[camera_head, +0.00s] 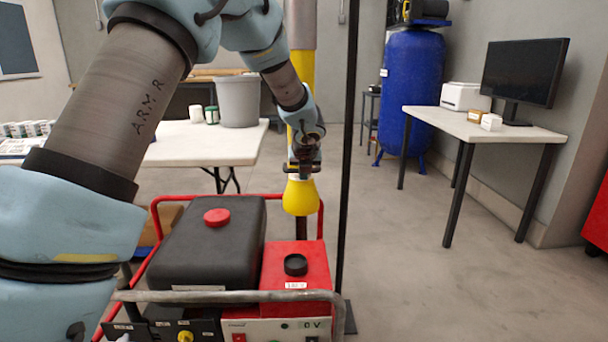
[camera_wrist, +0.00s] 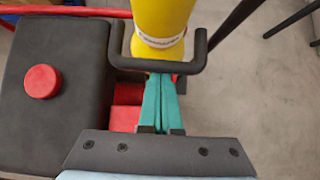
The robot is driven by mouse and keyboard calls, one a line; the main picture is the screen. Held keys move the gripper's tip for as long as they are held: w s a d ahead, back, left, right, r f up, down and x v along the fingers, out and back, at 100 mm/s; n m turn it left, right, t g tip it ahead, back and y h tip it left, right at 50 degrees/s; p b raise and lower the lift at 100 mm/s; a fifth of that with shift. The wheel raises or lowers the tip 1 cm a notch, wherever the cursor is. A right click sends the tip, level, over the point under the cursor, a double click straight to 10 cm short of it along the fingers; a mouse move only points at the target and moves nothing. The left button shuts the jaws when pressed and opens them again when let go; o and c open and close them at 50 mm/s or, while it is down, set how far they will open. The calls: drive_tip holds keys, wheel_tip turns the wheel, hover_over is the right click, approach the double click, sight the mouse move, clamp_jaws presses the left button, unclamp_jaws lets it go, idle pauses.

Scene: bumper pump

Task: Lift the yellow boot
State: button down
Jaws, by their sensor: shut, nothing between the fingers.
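The yellow boot (camera_head: 300,197) shows in the head view behind the red generator, as a rounded bulge below my gripper. My gripper (camera_head: 303,166) is in front of the yellow column there and hides part of it. In the wrist view the yellow boot (camera_wrist: 162,18) is at the top, with a white printed band. A dark bent bar handle (camera_wrist: 155,65) crosses in front of it. My gripper's teal fingers (camera_wrist: 158,80) are shut together and empty, with their tips at the handle's bar. Whether they touch the bar, I cannot tell.
A generator with a black tank (camera_head: 205,250) and red frame stands in front. A thin dark post (camera_head: 347,150) rises just right of the boot. A white table (camera_head: 180,145) with a grey bin is behind left. Open floor (camera_head: 430,270) lies to the right.

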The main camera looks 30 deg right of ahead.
wheel_tip(320, 180, up, 25)
drive_tip(key=p, duration=2.3)
drive_tip(key=shift+p, duration=0.4)
drive_tip(key=shift+w+f, duration=0.1)
wheel_tip(320, 180, down, 4)
drive_tip(key=b, duration=0.3)
drive_tip(key=s+f+v, duration=0.1)
drive_tip(key=v, duration=0.9)
drive_tip(key=shift+a+r+b, duration=0.15)
drive_tip(key=shift+a+b, duration=0.05)
drive_tip(key=shift+b, duration=0.1)
